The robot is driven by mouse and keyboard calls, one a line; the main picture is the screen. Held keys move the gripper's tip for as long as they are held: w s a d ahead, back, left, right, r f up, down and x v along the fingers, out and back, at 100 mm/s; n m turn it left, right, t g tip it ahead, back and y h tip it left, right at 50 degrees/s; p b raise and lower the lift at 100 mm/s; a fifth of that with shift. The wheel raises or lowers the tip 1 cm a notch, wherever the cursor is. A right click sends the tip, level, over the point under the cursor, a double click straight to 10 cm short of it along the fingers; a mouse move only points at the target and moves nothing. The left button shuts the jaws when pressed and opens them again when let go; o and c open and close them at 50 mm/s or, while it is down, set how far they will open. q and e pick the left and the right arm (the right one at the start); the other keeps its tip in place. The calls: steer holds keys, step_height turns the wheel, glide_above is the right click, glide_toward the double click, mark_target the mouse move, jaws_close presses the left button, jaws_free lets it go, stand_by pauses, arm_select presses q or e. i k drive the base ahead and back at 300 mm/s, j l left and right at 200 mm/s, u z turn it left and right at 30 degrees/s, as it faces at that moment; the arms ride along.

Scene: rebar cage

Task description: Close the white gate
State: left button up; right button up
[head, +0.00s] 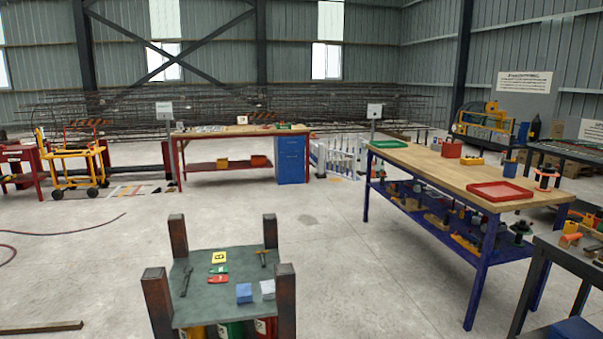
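A white gate (338,157) of upright bars stands low on the floor in the middle distance, just right of the blue drawer cabinet. It is small in the head view, and I cannot tell how far it stands open. Its right part lies near the far end of the blue-legged workbench. Neither my left nor my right gripper shows in this view.
A dark cart (228,278) with rusty corner posts stands close in front. A blue-legged workbench (450,172) fills the right side. A red-legged bench (243,131) with a blue cabinet (291,158) stands behind. Open concrete floor (318,222) lies between them. A hose (75,232) lies left.

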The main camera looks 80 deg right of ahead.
mark_target(352, 178)
steer(key=z, duration=3.3)
steer(key=i, duration=0.1)
steer(key=i+l+z, duration=0.1)
steer(key=i+l, duration=0.15)
steer(key=i, duration=0.5)
steer(key=i+l+z, duration=0.15)
steer(key=i, duration=0.6)
steer(key=i+l+z, duration=0.1)
steer(key=i, duration=0.65)
steer(key=i+j+u, duration=0.25)
steer(key=i+u, duration=0.15)
steer(key=i, duration=0.35)
steer(key=i+u, duration=0.4)
steer(key=i, duration=0.35)
steer(key=i+l+u, duration=0.2)
steer(key=i+u, duration=0.2)
steer(key=i, duration=0.4)
steer(key=i+z, duration=0.1)
steer(key=i, duration=0.65)
steer(key=i+z, duration=0.1)
steer(key=i, duration=0.65)
steer(key=i+j, duration=0.2)
steer(key=i, duration=1.3)
steer(key=i+u, duration=0.15)
steer(key=i, duration=0.6)
steer(key=i+l, duration=0.2)
steer(key=i, duration=0.55)
steer(key=i+j+u, duration=0.05)
